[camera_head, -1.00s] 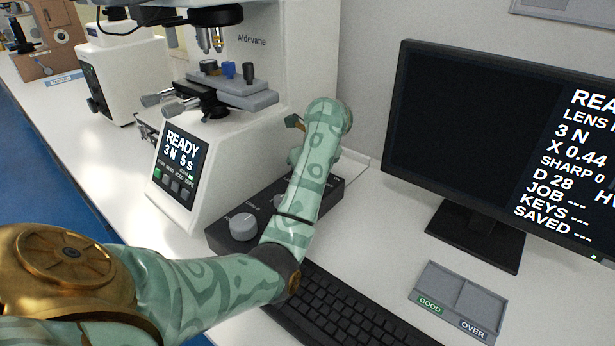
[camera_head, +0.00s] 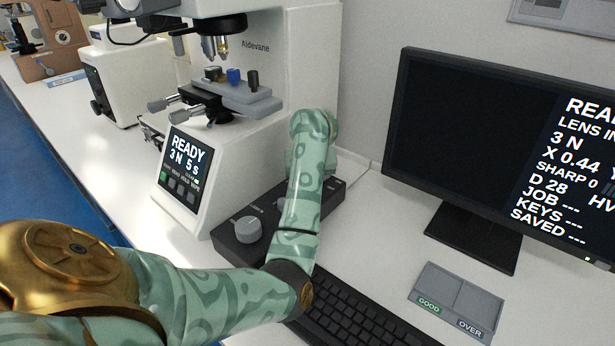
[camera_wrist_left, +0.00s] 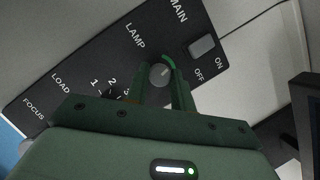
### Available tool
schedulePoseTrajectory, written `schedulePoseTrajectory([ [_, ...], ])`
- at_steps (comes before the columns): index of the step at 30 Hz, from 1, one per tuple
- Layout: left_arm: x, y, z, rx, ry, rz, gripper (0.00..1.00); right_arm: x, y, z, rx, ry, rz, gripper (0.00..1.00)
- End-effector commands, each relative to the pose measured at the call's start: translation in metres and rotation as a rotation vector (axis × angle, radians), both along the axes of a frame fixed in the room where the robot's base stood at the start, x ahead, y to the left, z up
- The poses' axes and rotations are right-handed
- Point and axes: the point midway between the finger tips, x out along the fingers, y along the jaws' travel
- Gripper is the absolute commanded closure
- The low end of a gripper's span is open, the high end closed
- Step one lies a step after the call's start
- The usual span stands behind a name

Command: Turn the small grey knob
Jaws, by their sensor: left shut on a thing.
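The small grey knob (camera_wrist_left: 159,73) is on the black control box, by the LAMP label, with a green arc beside it in the left wrist view. My left gripper (camera_wrist_left: 160,80) has its two dark green fingers on either side of the knob and is shut on it. In the head view my left arm hides the gripper and the small knob. The black control box (camera_head: 228,247) shows around the arm there. My right gripper is in neither view.
A larger grey knob (camera_head: 247,229) is on the box's near left. An ON/OFF switch (camera_wrist_left: 202,46) is close to the small knob. A hardness tester (camera_head: 185,225), keyboard (camera_head: 355,318), monitor (camera_head: 470,150) and grey tray (camera_head: 455,297) stand around.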

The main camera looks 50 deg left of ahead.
Motion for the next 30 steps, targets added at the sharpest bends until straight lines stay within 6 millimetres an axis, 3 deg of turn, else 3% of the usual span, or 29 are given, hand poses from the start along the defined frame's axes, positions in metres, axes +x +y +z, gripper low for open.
schedulePoseTrajectory([
  [12, -0.001, 0.0, 0.001, -0.003, 0.0, -0.194, 0.99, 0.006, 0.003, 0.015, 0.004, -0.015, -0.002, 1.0],
  [28, -0.001, 0.0, -0.001, -0.004, 0.001, -0.22, 0.99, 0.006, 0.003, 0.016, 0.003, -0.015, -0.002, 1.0],
  [29, -0.001, 0.0, -0.001, -0.004, 0.001, -0.22, 0.7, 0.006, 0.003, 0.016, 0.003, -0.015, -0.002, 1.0],
  [30, -0.001, 0.0, -0.001, -0.004, 0.001, -0.22, 0.59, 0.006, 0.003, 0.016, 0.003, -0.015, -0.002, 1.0],
])
